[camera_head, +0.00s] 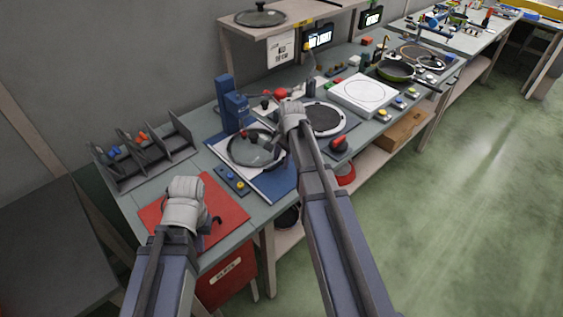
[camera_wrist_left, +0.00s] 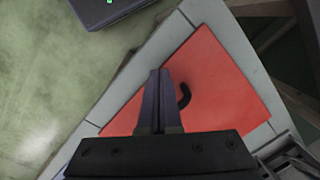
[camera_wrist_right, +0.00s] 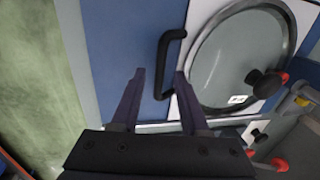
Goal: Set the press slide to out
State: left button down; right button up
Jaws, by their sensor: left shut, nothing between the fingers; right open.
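The press has a blue column (camera_head: 230,105) and a blue base (camera_head: 272,184). On it a white slide plate (camera_wrist_right: 194,16) carries a glass lid (camera_head: 252,148) with a dark knob; the lid also shows in the right wrist view (camera_wrist_right: 225,60). A black bar handle (camera_wrist_right: 165,62) stands at the plate's edge. My right gripper (camera_wrist_right: 159,75) is open and empty, its right fingertip close to the handle; contact cannot be told. My left gripper (camera_wrist_left: 158,72) is shut and empty above the red mat (camera_wrist_left: 215,75). In the head view the fingers are hidden behind the wrists.
A black hook (camera_wrist_left: 184,95) lies on the red mat beside my left fingers. A dark rack (camera_head: 145,150) stands behind the mat. A red-knobbed lever (camera_head: 281,93) is near the press. A round dark plate (camera_head: 325,118) and white hob (camera_head: 365,94) lie right of it.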

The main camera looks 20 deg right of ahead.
grip_shut()
dwell(1.4)
